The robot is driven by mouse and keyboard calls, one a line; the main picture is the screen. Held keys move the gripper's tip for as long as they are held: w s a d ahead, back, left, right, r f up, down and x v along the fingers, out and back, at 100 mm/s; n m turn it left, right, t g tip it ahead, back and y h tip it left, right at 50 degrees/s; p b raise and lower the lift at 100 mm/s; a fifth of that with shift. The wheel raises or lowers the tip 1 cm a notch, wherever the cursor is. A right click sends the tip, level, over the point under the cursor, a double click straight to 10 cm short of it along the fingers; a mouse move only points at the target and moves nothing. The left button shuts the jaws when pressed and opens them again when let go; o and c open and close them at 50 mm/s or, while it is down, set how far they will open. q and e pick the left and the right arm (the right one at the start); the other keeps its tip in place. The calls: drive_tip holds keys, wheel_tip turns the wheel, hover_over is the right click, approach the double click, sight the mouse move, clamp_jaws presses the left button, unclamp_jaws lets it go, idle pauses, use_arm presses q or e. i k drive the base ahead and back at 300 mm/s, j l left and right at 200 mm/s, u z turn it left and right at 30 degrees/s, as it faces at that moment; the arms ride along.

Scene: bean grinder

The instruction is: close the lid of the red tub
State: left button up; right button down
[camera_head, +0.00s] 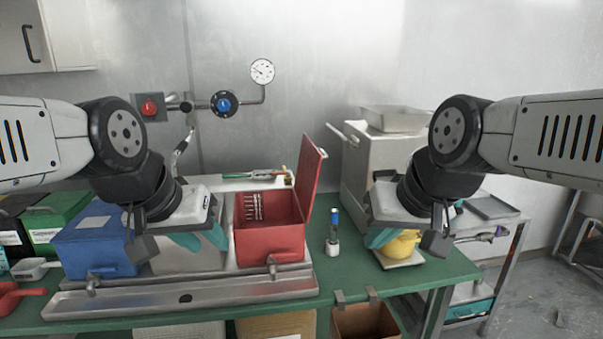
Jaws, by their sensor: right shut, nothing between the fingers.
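The red tub (270,243) stands on the bench right of centre-left, in a metal tray. Its lid (313,178) is open, standing up and leaning slightly outward along the tub's right side. Part of the inside, with a pale printed label, shows. My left gripper (203,241) hangs left of the red tub, in front of a grey tub, with its teal fingers spread and nothing seen between them. My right gripper (379,240) is right of the lid and apart from it. Its teal fingers are together and empty, in front of a yellow thing.
A blue tub (95,246) and a green tub (58,222) stand at left. A small blue-topped bottle (333,232) stands just right of the red tub. The yellow object (403,246) sits below my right gripper. A grey machine (362,170) stands behind.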

sight(310, 157)
drive_tip(key=l+u, duration=0.35)
drive_tip(key=l, duration=0.5)
drive_tip(key=l+u, duration=0.35)
drive_tip(key=l, duration=0.5)
drive_tip(key=i+j, duration=0.2)
drive_tip(key=j, duration=0.25)
drive_tip(key=z, duration=0.05)
